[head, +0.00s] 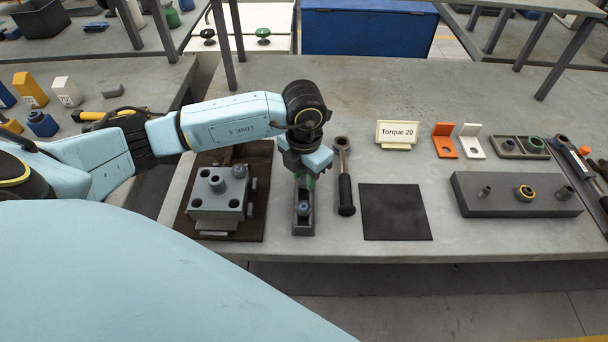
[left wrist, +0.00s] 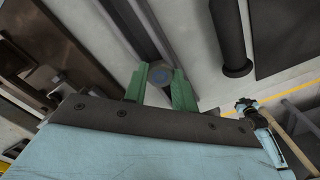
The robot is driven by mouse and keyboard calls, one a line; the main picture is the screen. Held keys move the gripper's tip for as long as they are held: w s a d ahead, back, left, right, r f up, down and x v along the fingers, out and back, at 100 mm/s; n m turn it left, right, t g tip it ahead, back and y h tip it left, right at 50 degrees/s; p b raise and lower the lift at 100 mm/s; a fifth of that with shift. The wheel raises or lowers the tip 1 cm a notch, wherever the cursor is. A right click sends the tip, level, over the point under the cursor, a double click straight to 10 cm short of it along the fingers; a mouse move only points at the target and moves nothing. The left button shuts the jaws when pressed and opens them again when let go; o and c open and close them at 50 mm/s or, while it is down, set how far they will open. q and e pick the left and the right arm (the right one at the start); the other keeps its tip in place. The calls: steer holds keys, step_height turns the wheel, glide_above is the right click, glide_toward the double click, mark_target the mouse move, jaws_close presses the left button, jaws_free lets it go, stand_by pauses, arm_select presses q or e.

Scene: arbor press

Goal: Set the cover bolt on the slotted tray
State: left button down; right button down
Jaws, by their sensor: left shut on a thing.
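My left gripper (head: 306,186) is over the slotted tray (head: 303,230), its green fingers pointing down into it. In the head view a blue-topped bolt (head: 303,208) shows in the near part of the tray, just below the fingers. I cannot tell whether it is the held one. The grey block with a cover (head: 213,205) stands left of the tray, with dark holes and a bolt (head: 238,171) on top. My right gripper is not in view.
A ratchet wrench (head: 346,195) lies close to the tray's right side. Beyond it are a dark mat (head: 395,212), a "Torque 20" sign (head: 396,133) and a grey block with fittings (head: 510,205). The table behind my gripper is clear.

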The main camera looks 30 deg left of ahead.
mark_target(304, 180)
arm_select(q)
steer(key=shift+s+f, duration=0.35)
steer(key=shift+f, duration=0.25)
steer(key=c, duration=1.2)
jaws_free()
steer(key=shift+o, duration=0.7)
steer(key=shift+w+r, duration=0.1)
steer(key=shift+r, duration=0.25)
step_height(304, 180, up, 14)
steer(key=shift+w, duration=0.15)
steer(key=shift+f, duration=0.1)
